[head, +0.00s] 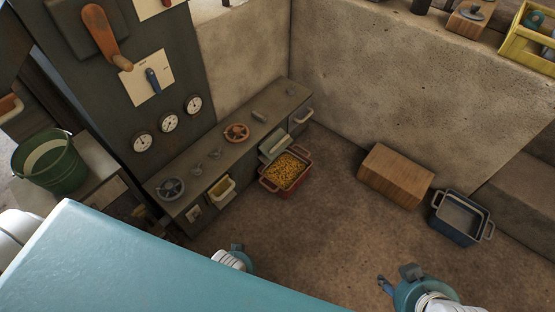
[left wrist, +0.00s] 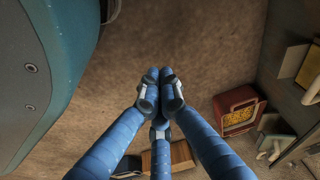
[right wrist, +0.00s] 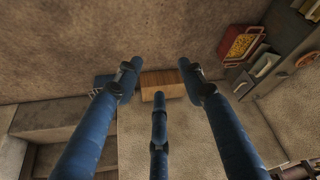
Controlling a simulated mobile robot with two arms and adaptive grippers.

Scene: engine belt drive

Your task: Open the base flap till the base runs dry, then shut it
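The machine's grey base (head: 262,112) runs along the wall, topped with handwheels and knobs. On its front, a pale flap (head: 274,144) stands out above a red bin (head: 268,184). Yellow grain-like pieces (head: 287,170) fill the bin; whether any are falling is too small to tell. A cream, box-like flap (head: 221,188) sits further left. I cannot tell which is the base flap. My left gripper (left wrist: 160,80) has its fingers together, empty, above the floor; the bin (left wrist: 238,118) is to its right. My right gripper (right wrist: 157,70) is spread open and empty, away from the base.
A wooden box (head: 397,178) and a dark blue bin (head: 458,219) stand on the floor at right. A green bucket (head: 48,165) stands on a ledge at left. The panel holds an orange lever (head: 100,30), a blue switch (head: 153,80) and gauges. The middle floor is clear.

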